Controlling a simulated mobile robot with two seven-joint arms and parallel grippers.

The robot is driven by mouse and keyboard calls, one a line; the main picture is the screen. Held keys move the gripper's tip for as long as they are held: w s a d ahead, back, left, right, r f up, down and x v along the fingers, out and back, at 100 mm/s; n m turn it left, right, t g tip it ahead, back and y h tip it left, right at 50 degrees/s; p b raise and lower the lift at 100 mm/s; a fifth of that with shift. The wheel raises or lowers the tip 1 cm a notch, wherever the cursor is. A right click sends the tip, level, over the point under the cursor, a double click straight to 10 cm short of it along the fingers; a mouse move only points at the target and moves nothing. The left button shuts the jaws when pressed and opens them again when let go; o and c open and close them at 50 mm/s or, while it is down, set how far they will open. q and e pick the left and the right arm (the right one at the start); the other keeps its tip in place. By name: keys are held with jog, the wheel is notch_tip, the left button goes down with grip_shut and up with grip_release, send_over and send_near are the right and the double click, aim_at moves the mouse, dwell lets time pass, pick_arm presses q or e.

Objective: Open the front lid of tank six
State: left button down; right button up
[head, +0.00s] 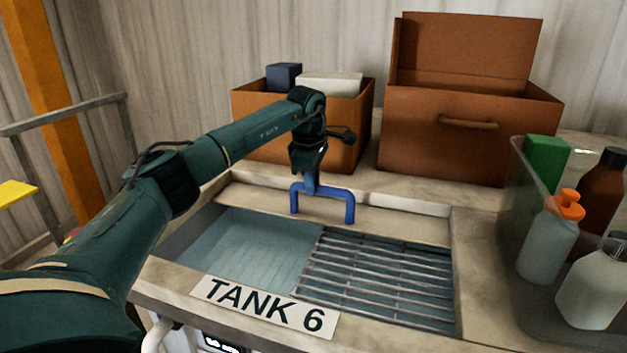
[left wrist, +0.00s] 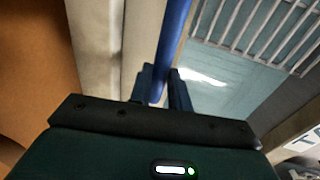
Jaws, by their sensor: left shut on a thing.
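Tank six, with its label "TANK 6" (head: 265,306) on the front rim, is in the middle of the head view. Its opening shows pale blue liquid (head: 250,250) at left and a metal grating (head: 385,280) at right. A blue bar handle (head: 340,192) stands at a beige panel (head: 400,226) along the far side of the opening; I cannot tell how the panel is joined to the tank. My left gripper (head: 311,181) is shut on the blue handle. In the left wrist view, the handle (left wrist: 174,40) runs between the fingers (left wrist: 164,88). My right gripper is not in view.
Behind the tank stand an open brown box (head: 255,120) with things in it and a larger brown box (head: 440,140) with its lid raised. At right, a clear bin (head: 512,190) holds bottles and a green block (head: 546,157). A grey railing (head: 60,116) is at left.

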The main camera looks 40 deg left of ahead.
pick_arm(q)
jog(key=c, duration=1.3)
grip_release()
notch_tip(320, 180, up, 13)
jog(key=s+b, duration=0.1)
jog(key=s, duration=0.1)
jog(key=shift+s+d+b, duration=0.25)
jog(key=shift+d+b, duration=0.05)
jog(key=shift+d, duration=0.05)
jog(key=shift+f, duration=0.1)
